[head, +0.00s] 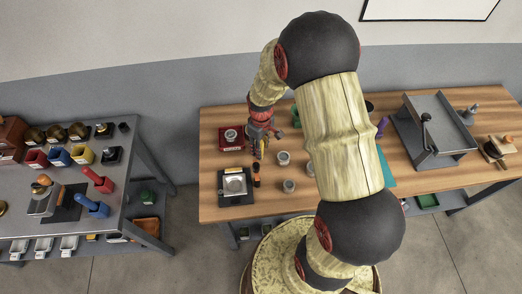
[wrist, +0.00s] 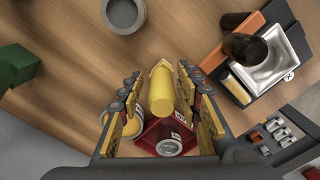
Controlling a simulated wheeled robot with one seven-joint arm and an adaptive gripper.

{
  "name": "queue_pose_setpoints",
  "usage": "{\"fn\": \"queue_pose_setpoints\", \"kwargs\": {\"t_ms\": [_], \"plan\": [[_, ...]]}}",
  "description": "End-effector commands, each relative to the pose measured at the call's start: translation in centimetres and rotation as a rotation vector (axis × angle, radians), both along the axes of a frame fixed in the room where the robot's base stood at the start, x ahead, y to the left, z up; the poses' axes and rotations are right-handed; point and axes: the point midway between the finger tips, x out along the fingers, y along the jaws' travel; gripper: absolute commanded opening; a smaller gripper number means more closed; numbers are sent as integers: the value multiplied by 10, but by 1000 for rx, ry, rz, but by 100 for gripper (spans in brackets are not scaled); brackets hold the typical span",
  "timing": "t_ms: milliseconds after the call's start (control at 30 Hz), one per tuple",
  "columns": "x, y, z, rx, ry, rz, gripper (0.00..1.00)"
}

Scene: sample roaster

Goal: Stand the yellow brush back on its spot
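The yellow brush (wrist: 161,90) shows in the wrist view as a yellow cylinder between the two fingers of my gripper (wrist: 160,108). The fingers are spread, with a visible gap on each side of it, so the gripper looks open around it. Its far end and any contact with the table are hard to make out. In the head view my gripper (head: 260,142) hangs low over the left part of the wooden table (head: 330,140); the brush is not clearly distinct there. I cannot tell which place is the brush's spot.
A red base with a round metal top (head: 231,137) and a black scale (head: 235,186) are close to my gripper. Several grey cups, including one (head: 283,158), stand to its right. A large grey tray device (head: 435,130) fills the table's right. A separate grey bench (head: 60,160) stands left.

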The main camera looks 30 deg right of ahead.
Motion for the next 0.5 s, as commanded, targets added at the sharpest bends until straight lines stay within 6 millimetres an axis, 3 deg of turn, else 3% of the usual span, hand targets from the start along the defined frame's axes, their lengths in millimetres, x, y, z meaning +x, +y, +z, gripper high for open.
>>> {"fn": "queue_pose_setpoints", "kwargs": {"t_ms": [200,500], "plan": [[1,0,49,-1,-4,0,34],[0,0,88,0,-2,0,34]]}}
